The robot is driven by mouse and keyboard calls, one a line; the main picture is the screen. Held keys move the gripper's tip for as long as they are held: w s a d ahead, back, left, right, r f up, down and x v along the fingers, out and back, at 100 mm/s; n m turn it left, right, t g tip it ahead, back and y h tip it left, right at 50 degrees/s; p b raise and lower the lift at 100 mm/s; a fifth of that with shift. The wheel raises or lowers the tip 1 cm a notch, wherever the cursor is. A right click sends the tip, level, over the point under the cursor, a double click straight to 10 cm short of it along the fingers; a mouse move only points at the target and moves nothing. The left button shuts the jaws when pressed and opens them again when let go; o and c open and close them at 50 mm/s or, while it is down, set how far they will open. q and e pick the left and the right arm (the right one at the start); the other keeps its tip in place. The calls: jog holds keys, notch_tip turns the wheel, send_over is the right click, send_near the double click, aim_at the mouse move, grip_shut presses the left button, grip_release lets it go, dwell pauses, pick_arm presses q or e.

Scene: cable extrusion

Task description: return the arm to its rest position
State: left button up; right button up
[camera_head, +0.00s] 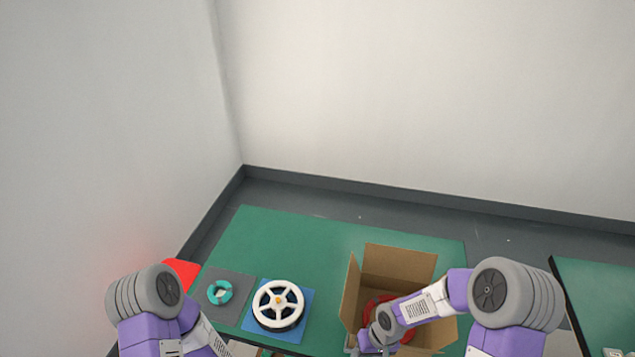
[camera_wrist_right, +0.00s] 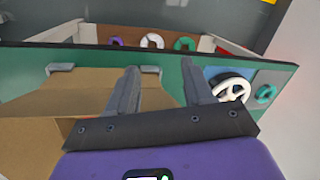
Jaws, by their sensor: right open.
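My right arm (camera_head: 440,297) reaches in from the right across the open cardboard box (camera_head: 400,262). My right gripper (camera_wrist_right: 159,72) shows in the right wrist view with its two grey fingers apart and nothing between them. In the head view its wrist is low, at the box's front left, and the fingertips are hard to make out. My left arm (camera_head: 150,305) is at the lower left of the head view; its gripper is out of sight. A red ring-like thing (camera_head: 408,334) lies inside the box, partly hidden by my right arm.
The green table (camera_head: 300,232) has free room at its back. A white spoked wheel (camera_head: 278,305) lies on a blue mat, and a teal ring (camera_head: 220,292) on a grey mat. The right wrist view shows a tray (camera_wrist_right: 75,33) with coloured rings.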

jog(key=s+a+f+m+y, duration=0.2)
jog(key=s+a+f+m, duration=0.15)
jog(key=s+f, duration=0.55)
pick_arm(q)
notch_tip(320, 180, down, 15)
jog(key=b, duration=1.5)
jog(key=shift+s, duration=0.3)
pick_arm(e)
notch_tip(320, 180, down, 14)
jog(key=s+t, duration=0.1)
jog(key=shift+s+d+f, duration=0.2)
jog(key=shift+s+f, duration=0.05)
jog(key=shift+s, duration=0.1)
